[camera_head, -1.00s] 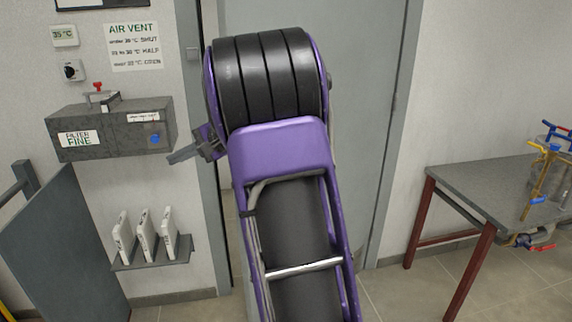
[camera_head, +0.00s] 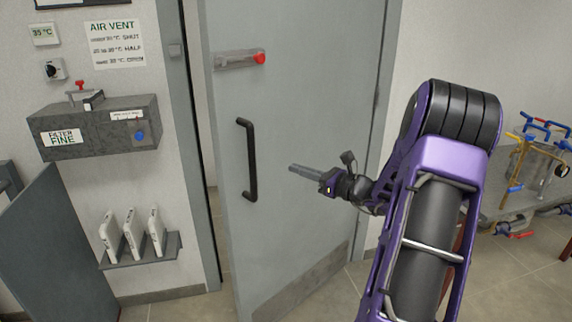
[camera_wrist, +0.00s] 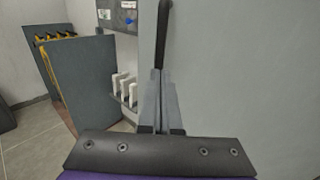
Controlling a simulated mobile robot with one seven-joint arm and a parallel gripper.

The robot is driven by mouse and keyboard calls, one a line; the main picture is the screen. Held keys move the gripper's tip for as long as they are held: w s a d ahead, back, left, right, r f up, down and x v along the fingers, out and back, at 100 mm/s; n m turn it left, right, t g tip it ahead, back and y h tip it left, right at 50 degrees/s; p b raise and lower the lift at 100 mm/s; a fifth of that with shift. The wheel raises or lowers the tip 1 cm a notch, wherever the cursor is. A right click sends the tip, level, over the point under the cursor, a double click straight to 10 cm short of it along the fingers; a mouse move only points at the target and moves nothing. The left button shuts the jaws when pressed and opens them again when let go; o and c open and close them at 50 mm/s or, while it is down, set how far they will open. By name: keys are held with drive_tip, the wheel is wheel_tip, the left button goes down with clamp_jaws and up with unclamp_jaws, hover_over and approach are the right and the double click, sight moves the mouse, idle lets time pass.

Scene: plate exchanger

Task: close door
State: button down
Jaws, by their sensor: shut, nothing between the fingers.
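The grey door (camera_head: 300,120) stands partly open in the head view. A dark gap shows between its left edge and the frame (camera_head: 180,130). Its black bar handle (camera_head: 250,160) is upright near the left edge, with a red-ended latch bar (camera_head: 240,60) above it. My gripper (camera_head: 292,168) is shut and empty, in front of the door and to the right of the handle, pointing left. In the wrist view, my shut fingers (camera_wrist: 162,75) point toward the lower end of the handle (camera_wrist: 162,30), with the door (camera_wrist: 230,80) at right. I cannot tell whether they touch the door.
A grey filter box (camera_head: 100,128) is on the left wall, above a shelf (camera_head: 145,252) of white cartridges. A grey panel (camera_head: 55,240) stands at lower left. A workbench (camera_head: 495,205) with coloured valves stands at right. Floor is bare below the door.

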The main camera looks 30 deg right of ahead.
sight(254, 154)
drive_tip(key=x, duration=1.3)
